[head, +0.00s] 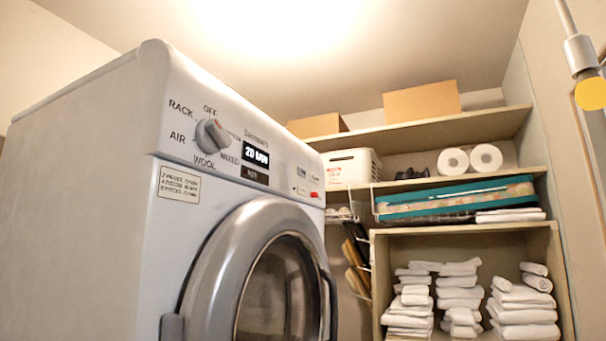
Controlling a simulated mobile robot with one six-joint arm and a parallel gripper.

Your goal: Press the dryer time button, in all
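The white dryer (110,185) stands at the left, its front turned to the right. Its control panel has a grey dial (212,135) ringed by the words OFF, RACK, AIR, WOOL and others. Right of the dial is a dark display (256,158) with white characters, hard to read. Further right are small buttons, among them a red one (315,195); their labels are too small to read, so I cannot tell which one is the time button. The round door (203,275) looks shut. My gripper is not in view.
Wooden shelves (450,131) at the back right hold cardboard boxes (422,102), a white basket (349,166), paper rolls (453,162), a teal-edged folded item (455,198) and stacks of white towels (524,310). A pole with a yellow disc (591,93) shows at the right edge.

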